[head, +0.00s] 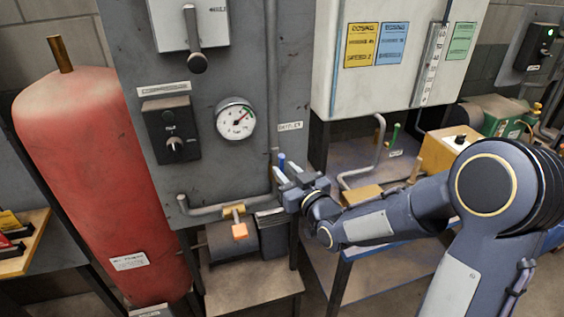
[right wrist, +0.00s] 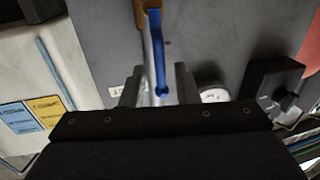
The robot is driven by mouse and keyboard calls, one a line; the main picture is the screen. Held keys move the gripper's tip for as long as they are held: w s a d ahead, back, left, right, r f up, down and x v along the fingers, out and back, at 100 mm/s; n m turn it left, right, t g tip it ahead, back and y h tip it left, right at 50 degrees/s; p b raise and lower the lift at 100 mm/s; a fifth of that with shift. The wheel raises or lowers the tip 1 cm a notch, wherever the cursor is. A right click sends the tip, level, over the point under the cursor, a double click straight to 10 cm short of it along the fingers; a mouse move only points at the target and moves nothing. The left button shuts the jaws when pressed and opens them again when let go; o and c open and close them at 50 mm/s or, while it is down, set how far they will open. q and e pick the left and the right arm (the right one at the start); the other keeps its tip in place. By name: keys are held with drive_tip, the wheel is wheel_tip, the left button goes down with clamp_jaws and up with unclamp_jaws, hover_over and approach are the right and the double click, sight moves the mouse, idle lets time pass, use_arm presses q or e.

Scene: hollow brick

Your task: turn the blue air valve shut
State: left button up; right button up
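The blue valve handle (head: 282,161) stands on a thin pipe at the right edge of the grey cabinet panel. In the right wrist view the blue handle (right wrist: 157,50) is a long lever beside the pale pipe, with a brass part at its top. My right gripper (head: 291,180) is at the pipe, just below the visible blue part in the head view. In the right wrist view its two fingers (right wrist: 158,88) stand apart on either side of the lever's end, with gaps on both sides. Its fingers partly hide the valve in the head view. My left gripper is out of view.
An orange-handled valve (head: 239,230) sits on the lower pipe, left of my right gripper. A pressure gauge (head: 235,121) and a black switch box (head: 171,131) are on the panel. A red tank (head: 85,170) stands left. A green-handled valve (head: 394,134) is to the right.

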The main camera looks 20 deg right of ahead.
drive_tip(key=shift+x, duration=1.5)
clamp_jaws()
